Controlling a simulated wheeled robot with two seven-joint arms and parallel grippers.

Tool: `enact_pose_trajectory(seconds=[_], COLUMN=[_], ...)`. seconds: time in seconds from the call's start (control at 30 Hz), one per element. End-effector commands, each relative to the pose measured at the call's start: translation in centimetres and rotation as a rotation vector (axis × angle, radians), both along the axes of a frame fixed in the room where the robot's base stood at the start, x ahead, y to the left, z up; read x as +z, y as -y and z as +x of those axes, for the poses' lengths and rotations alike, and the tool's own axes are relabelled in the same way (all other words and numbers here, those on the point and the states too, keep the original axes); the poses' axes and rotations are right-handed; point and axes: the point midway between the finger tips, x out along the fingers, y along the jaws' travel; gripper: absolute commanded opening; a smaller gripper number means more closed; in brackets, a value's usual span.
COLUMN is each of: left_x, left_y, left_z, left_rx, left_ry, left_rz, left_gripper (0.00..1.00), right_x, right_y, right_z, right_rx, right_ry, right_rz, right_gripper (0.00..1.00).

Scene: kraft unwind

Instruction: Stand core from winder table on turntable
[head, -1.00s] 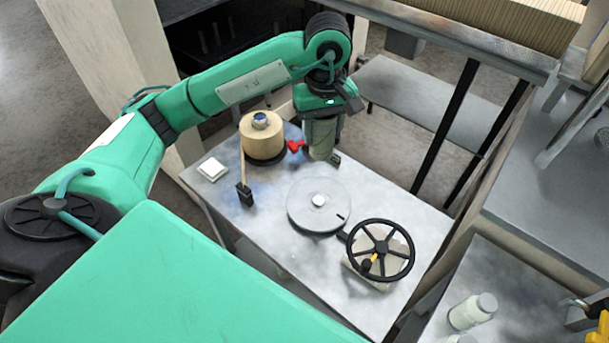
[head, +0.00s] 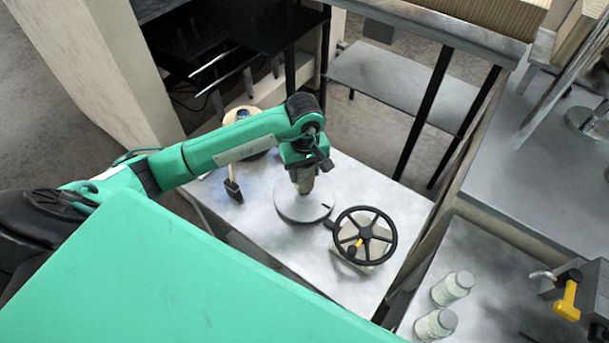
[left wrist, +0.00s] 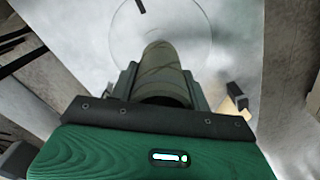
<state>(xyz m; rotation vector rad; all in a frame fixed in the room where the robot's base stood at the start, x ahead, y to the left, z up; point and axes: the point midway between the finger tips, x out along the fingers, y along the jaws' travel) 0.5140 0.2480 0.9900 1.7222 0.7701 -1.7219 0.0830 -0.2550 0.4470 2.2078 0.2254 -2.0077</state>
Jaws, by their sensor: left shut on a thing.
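My left gripper (head: 303,172) points down and is shut on the core (head: 304,185), an olive-brown cylinder. The core is about upright over the turntable (head: 290,210), a round pale disc on the metal winder table (head: 345,285). I cannot tell whether the core's lower end touches the disc. In the left wrist view the core (left wrist: 160,72) sits between the two fingers (left wrist: 160,90), and its far end overlaps the clear-edged turntable (left wrist: 195,30). The disc's hub is hidden behind the core. My right gripper is not in view.
A black handwheel (head: 365,236) stands close to the turntable's right. A kraft roll (head: 240,115) is partly hidden behind my left arm, with a small black post (head: 233,190) nearby. Two pale jars (head: 452,288) and a yellow-handled device (head: 567,300) are on the right bench.

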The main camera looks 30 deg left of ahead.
Motion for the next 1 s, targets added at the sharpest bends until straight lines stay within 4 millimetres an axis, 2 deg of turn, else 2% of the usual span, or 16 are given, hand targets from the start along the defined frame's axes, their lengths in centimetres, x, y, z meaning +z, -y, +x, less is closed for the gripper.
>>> enact_pose_trajectory(seconds=[0.27,0.63,0.67,0.77,1.0], left_x=[-3.3,-4.0,-3.8,-3.8,-3.7], left_y=[0.0,0.0,0.0,0.0,0.0], left_z=[-0.1,0.0,0.0,0.0,0.0], left_rx=[0.001,0.000,0.000,0.000,0.000], left_ry=[-0.003,0.000,0.000,-0.001,-0.001], left_rz=[0.000,0.001,0.001,0.001,0.001], left_gripper=[0.25,0.25,0.52,0.70,0.70], right_x=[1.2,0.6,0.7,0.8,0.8], right_y=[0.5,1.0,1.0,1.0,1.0], right_z=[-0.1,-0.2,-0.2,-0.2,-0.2], right_rx=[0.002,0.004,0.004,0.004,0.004], right_ry=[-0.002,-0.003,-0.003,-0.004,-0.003], right_rz=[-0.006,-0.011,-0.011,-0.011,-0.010], right_gripper=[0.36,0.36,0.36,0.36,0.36])
